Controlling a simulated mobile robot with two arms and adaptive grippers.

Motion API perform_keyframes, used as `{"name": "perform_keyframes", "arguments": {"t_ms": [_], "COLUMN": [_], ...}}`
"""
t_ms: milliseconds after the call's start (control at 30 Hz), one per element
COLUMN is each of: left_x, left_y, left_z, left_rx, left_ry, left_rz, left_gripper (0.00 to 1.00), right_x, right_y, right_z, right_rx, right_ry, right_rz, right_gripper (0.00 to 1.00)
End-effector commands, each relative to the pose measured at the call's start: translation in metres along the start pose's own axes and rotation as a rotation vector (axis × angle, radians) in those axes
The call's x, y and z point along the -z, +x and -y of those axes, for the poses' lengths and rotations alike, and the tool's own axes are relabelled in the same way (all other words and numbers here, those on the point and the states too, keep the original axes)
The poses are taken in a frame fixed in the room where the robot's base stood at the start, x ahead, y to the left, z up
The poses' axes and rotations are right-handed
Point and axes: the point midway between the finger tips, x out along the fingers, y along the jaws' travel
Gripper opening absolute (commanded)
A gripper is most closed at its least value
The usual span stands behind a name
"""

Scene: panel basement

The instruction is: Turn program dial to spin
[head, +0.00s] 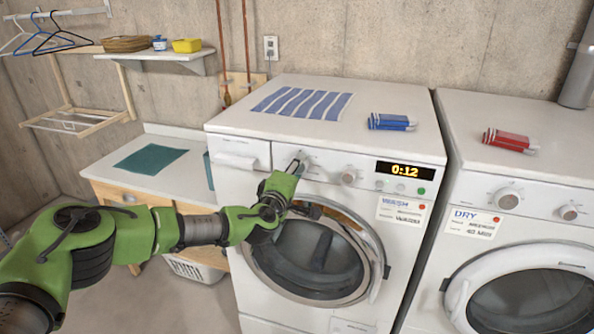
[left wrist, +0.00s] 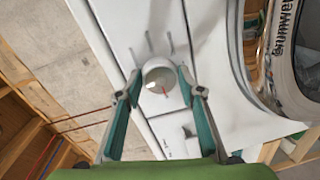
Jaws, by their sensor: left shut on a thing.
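In the head view my left gripper (head: 296,168) covers most of the dial at the panel's left part. The tick labels are too small to read. My right gripper is not in view.
The washer display (head: 404,171) reads 0:12. A second knob (head: 348,177) sits right of the dial. The round washer door (head: 310,258) is below my gripper. The dryer (head: 520,175) stands at right. Blue and red packs and a striped cloth lie on top.

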Motion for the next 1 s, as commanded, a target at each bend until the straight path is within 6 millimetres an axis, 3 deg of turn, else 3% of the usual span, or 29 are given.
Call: {"name": "perform_keyframes", "arguments": {"t_ms": [33, 100, 567, 1000], "left_x": [0.0, 0.0, 0.0, 0.001], "left_y": [0.0, 0.0, -0.006, -0.072], "left_z": [0.002, 0.002, 0.0, 0.001], "left_rx": [0.002, 0.002, 0.0, 0.001], "left_ry": [0.003, 0.003, 0.0, 0.0], "left_rz": [0.001, 0.001, 0.002, 0.002], "left_gripper": [0.4, 0.52, 0.52, 0.52], "right_x": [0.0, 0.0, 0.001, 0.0], "right_y": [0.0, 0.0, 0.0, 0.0], "right_z": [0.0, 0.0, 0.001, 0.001], "right_rx": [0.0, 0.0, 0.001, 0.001], "right_ry": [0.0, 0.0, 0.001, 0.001], "right_rz": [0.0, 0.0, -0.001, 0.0], "right_gripper": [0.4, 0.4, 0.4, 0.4]}}
